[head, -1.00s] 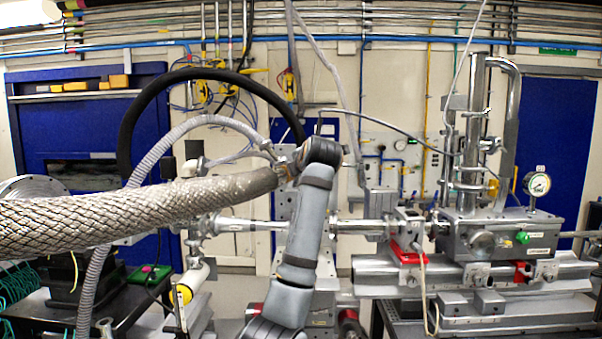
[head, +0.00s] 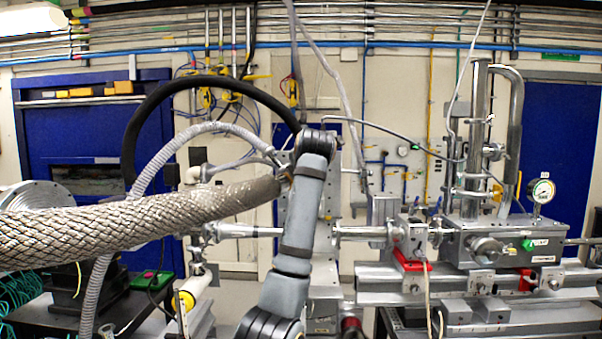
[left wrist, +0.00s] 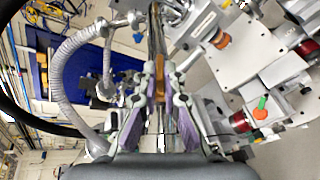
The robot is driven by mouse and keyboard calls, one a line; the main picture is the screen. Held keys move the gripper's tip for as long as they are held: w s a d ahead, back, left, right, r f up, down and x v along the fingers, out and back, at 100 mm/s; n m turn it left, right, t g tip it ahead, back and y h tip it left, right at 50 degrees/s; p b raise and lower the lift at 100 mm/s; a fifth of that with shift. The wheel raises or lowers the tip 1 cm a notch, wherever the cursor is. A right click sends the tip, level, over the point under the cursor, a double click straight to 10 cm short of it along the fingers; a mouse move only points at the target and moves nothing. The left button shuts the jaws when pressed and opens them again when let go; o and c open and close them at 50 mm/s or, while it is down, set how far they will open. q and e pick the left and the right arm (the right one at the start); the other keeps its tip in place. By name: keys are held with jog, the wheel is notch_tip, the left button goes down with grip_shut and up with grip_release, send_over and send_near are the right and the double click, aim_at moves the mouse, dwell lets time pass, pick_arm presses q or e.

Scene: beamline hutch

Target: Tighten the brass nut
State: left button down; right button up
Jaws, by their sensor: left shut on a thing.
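In the left wrist view, my left gripper (left wrist: 160,92) has its purple-padded fingers closed around a narrow brass-orange piece (left wrist: 160,76). It looks like the brass nut, but the fingers hide much of it and its thread cannot be seen. A shiny metal pipe runs beyond the fingertips. In the head view, my grey arm rises through the middle, and its gripper is hidden behind the arm and the end of the thick braided hose (head: 130,220). My right gripper is in neither view.
A black hose (head: 200,82) and a grey corrugated hose (head: 150,165) arch left of the arm. A horizontal steel beam pipe (head: 365,232) runs behind it. A vacuum chamber (head: 500,245) with a dial gauge (head: 542,191) stands on rails at right.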

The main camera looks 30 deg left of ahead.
pick_arm(q)
jog(key=c, duration=1.5)
grip_release()
jog(key=v, duration=1.2)
